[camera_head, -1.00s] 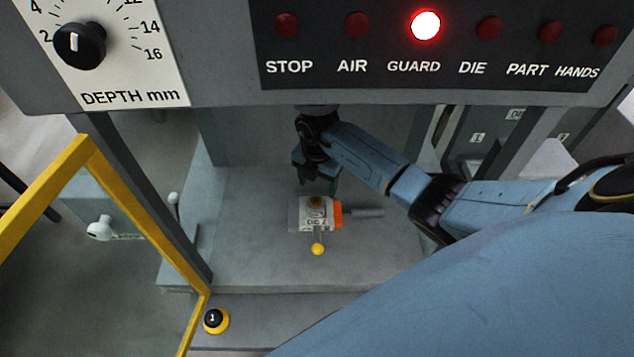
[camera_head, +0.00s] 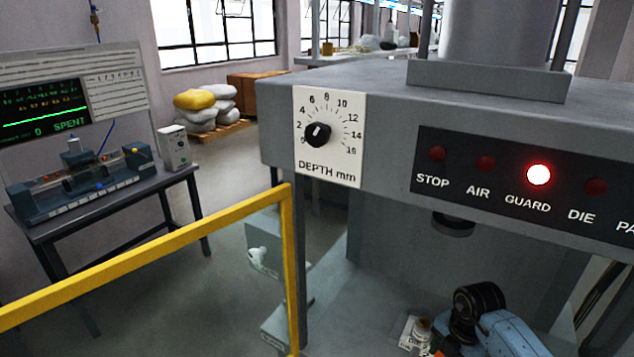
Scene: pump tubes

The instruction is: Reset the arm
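My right arm (camera_head: 500,335) comes in at the bottom right with blue links and a dark wrist joint (camera_head: 478,300). Its gripper is at the wrist, low over the press bed, and its fingers cannot be made out. Just left of the wrist is the die block (camera_head: 409,334) with a white label, a brass-coloured knob on top and a bit of orange, cut off by the bottom edge. I cannot tell whether the gripper touches it. My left gripper is not in view.
The press panel has a depth dial (camera_head: 317,134) and a lit red GUARD lamp (camera_head: 538,174). A yellow guard frame (camera_head: 140,257) crosses the lower left. A side bench (camera_head: 110,205) holds a fixture and a screen (camera_head: 45,112) reading "0 SPENT". Sacks (camera_head: 205,108) lie behind on a pallet.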

